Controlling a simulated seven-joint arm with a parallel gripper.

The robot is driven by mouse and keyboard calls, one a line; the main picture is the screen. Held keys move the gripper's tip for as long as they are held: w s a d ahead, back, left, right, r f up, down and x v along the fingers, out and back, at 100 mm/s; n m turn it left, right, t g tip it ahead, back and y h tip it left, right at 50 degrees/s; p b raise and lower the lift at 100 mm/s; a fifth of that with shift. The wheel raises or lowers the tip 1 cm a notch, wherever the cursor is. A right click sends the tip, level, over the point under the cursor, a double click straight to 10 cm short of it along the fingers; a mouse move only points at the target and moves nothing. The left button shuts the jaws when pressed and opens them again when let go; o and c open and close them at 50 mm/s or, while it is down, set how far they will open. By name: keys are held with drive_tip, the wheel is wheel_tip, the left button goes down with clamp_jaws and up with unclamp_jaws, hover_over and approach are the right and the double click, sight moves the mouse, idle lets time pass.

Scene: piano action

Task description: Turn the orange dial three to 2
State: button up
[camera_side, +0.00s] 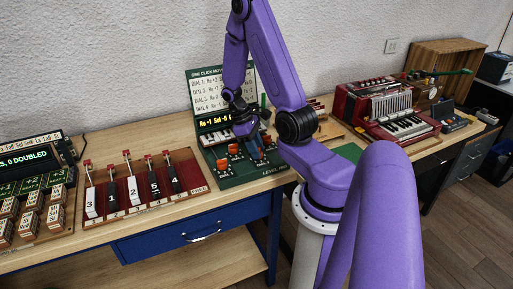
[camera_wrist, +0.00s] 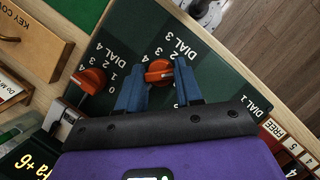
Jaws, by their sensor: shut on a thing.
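The orange dial three (camera_wrist: 158,71) sits on the dark green panel (camera_wrist: 222,60), beside its upside-down "DIAL 3" label in the wrist view. My gripper (camera_wrist: 159,78) has its two blue fingers on either side of this knob, shut on it. The digits 2, 3 and 4 show near the knob; I cannot tell which one it points to. In the side view my gripper (camera_side: 258,152) is low over the green panel (camera_side: 238,180), and the arm and fingers hide the held dial there.
Another orange dial (camera_wrist: 88,80) stands close by, next to "DIAL 4". Two orange dials (camera_side: 234,149) (camera_side: 222,164) show left of my gripper in the side view. A lit display (camera_side: 214,122) stands behind. A red lever board (camera_side: 142,190) is to the left and a red accordion (camera_side: 388,108) to the right.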

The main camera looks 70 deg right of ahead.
drive_tip(key=n+h, duration=0.1)
drive_tip(key=n, duration=0.3)
drive_tip(key=shift+a+n+t+h, duration=0.1)
drive_tip(key=shift+n+t+h, duration=0.2)
drive_tip(key=shift+h, duration=0.1)
drive_tip(key=shift+n+t+h, duration=0.4)
drive_tip(key=shift+n+h, duration=0.1)
drive_tip(key=shift+n, duration=1.4)
drive_tip(key=o, duration=1)
drive_tip(key=shift+o, duration=0.2)
drive_tip(key=shift+a+r, duration=0.1)
drive_tip(key=v, duration=1.7)
drive_tip(key=shift+a, duration=0.2)
